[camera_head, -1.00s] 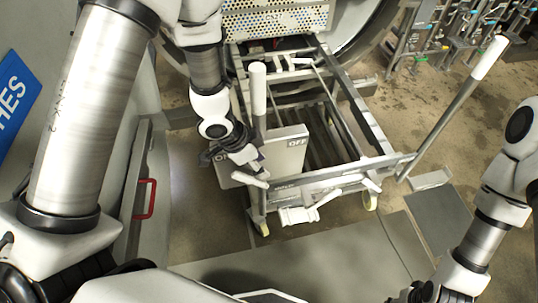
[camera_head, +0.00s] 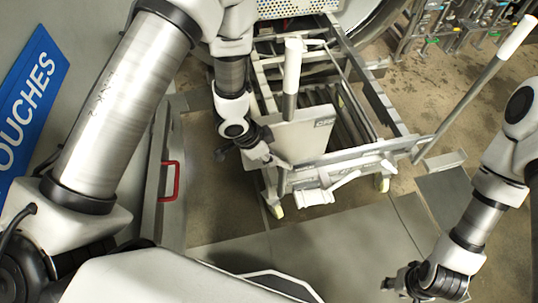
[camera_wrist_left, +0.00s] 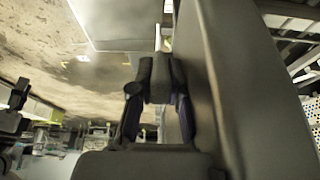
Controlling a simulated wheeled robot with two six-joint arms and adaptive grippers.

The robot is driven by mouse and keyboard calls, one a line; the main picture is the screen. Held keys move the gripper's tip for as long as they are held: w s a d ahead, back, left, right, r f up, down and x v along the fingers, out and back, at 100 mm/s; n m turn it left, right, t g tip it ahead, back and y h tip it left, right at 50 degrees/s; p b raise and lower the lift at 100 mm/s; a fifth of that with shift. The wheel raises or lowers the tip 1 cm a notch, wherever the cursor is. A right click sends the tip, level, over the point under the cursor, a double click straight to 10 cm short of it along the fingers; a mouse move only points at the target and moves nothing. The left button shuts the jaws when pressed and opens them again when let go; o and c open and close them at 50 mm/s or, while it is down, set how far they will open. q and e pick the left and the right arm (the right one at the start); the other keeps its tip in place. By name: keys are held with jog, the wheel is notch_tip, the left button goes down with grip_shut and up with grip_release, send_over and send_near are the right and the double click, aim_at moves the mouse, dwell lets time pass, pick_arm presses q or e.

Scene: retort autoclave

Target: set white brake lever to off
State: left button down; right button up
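Contact with the lever is unclear. My right gripper (camera_head: 402,283) hangs over the floor at the lower right, its fingers too small to judge.
The cart (camera_head: 375,150) has a roller bed and stands before the round autoclave opening. A long slanted handle (camera_head: 480,85) is at right. A red handle (camera_head: 170,181) is at left. Front floor is clear.

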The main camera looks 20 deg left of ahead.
pick_arm(q)
jog(key=shift+w+d+r+g+y+p, duration=0.25)
jog(key=shift+d+r+g+y+p, duration=0.2)
jog(key=shift+p, duration=2.4)
jog(key=shift+w+d+r+g+y+p, duration=0.3)
jog(key=shift+r+y+p, duration=0.25)
jog(key=shift+p, duration=2.3)
jog(key=shift+d+f+p, duration=0.1)
jog(key=shift+f+p, duration=0.1)
jog(key=shift+p, duration=0.2)
jog(key=shift+w+d+f, duration=0.1)
jog(key=shift+f, duration=0.15)
jog(key=c, duration=1.1)
grip_release()
jog(key=r, duration=0.4)
jog(key=a+r, duration=0.1)
jog(key=r, duration=0.2)
jog(key=s+r, duration=0.1)
jog(key=r, duration=0.3)
jog(key=shift+a+r, duration=0.2)
jog(key=shift+r, duration=0.15)
